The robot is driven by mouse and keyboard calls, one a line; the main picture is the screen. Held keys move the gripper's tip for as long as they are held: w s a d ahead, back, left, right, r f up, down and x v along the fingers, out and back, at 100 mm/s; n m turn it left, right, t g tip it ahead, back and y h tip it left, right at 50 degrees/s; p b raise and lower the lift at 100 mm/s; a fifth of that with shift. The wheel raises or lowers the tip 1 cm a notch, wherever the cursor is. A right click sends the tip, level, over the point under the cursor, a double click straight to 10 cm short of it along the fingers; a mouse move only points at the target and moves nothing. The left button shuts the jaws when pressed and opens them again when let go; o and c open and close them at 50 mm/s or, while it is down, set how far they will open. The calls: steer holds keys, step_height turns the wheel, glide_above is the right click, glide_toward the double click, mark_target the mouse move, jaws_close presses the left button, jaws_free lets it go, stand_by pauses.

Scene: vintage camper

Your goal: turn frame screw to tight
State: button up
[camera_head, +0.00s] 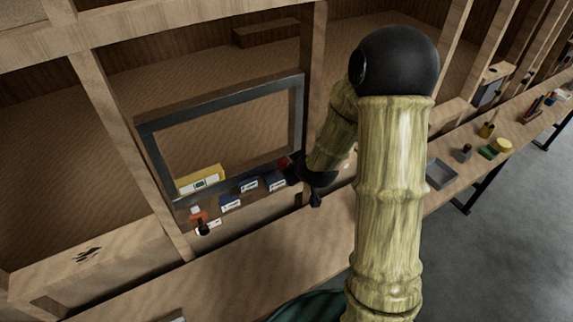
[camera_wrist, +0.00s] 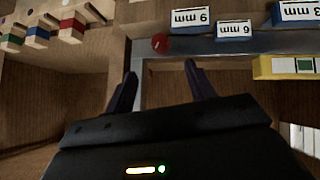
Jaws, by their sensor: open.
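The dark grey frame (camera_head: 222,104) is set upright in a wooden wall opening. A red round knob, which looks like the frame screw (camera_head: 284,162), sits at its lower right corner. In the wrist view the red screw (camera_wrist: 160,42) is at the grey frame's corner, ahead of my fingertips and roughly centred between them. My gripper (camera_wrist: 160,74) is open, with nothing between its two dark fingers and a visible gap to the screw. In the head view my gripper (camera_head: 300,174) is close by the screw; its fingers are hard to make out. The screw's turn angle cannot be read.
Blue-white blocks marked in mm (camera_head: 249,186) and a yellow level (camera_head: 201,181) are near the frame's lower edge. Wooden blocks with coloured bands (camera_wrist: 38,37) are at the wrist view's upper left. A grey tray (camera_head: 440,173) is on the bench to the right.

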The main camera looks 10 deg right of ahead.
mark_target(285, 164)
steer(key=p+x, duration=0.4)
steer(key=x, duration=0.9)
steer(key=shift+w+a+f, duration=0.1)
steer(key=shift+w+f, duration=0.05)
steer(key=shift+c, duration=0.4)
steer(key=c, duration=0.9)
steer(key=shift+f, duration=0.1)
steer(key=shift+d+m+g+y+b, duration=0.35)
steer(key=shift+m+y+b, duration=0.25)
steer(key=shift+y+b, duration=0.5)
steer(key=shift+w+d+m+g+y+b, duration=0.1)
steer(key=shift+m+g+y+b, duration=0.25)
steer(key=shift+y, duration=0.5)
steer(key=shift+w+m+g+y+b, duration=0.15)
steer(key=shift+m+y, duration=0.4)
steer(key=shift+y, duration=0.3)
steer(key=shift+s, duration=0.1)
